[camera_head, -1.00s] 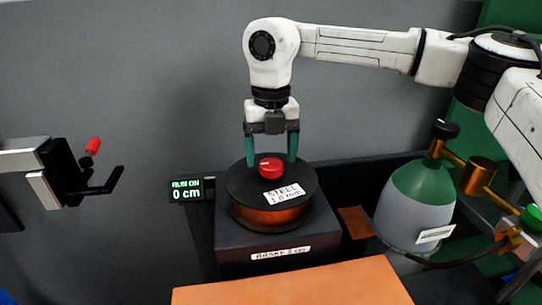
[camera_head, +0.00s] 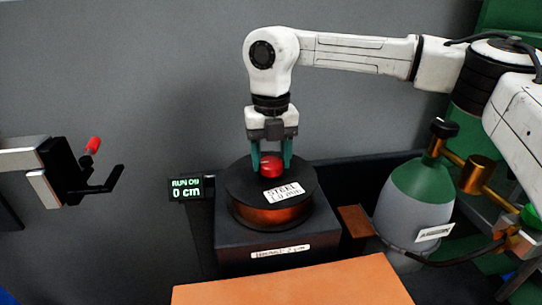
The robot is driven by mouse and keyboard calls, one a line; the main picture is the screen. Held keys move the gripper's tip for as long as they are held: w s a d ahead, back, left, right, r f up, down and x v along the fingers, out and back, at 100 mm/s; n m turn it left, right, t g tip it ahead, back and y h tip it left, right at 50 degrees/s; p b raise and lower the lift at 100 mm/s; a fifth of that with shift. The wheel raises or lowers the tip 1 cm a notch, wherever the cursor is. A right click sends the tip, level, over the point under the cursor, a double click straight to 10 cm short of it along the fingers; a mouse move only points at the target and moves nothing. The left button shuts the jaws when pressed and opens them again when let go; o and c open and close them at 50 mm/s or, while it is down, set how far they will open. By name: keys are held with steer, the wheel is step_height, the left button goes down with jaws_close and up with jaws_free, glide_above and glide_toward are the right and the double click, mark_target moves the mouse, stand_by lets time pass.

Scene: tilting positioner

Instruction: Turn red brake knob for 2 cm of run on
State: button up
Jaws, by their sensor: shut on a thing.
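The red brake knob (camera_head: 271,167) sits on top of the dark round disc (camera_head: 240,188) of the positioner. My gripper (camera_head: 271,164) points straight down over the disc, with its green fingers shut on the red knob from left and right. The display (camera_head: 187,189) left of the positioner reads RUN ON 0 cm. A label (camera_head: 280,251) on the front of the dark base (camera_head: 240,238) is too blurred to read surely.
An orange surface (camera_head: 290,287) lies in front of the base. A grey and green gas cylinder (camera_head: 410,205) with brass fittings stands at the right. A black clamp-like bracket with a red-tipped handle (camera_head: 93,145) is at the left. A grey wall stands behind.

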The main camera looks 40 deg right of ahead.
steer(key=shift+c, duration=0.6)
steer(key=shift+n, duration=0.3)
steer(key=n, duration=0.5)
steer(key=shift+n, duration=0.3)
steer(key=n+p, duration=0.1)
steer(key=n, duration=0.4)
steer(key=shift+w+n, duration=0.1)
steer(key=shift+n, duration=0.3)
steer(key=o, duration=1.1)
steer(key=shift+c, duration=0.2)
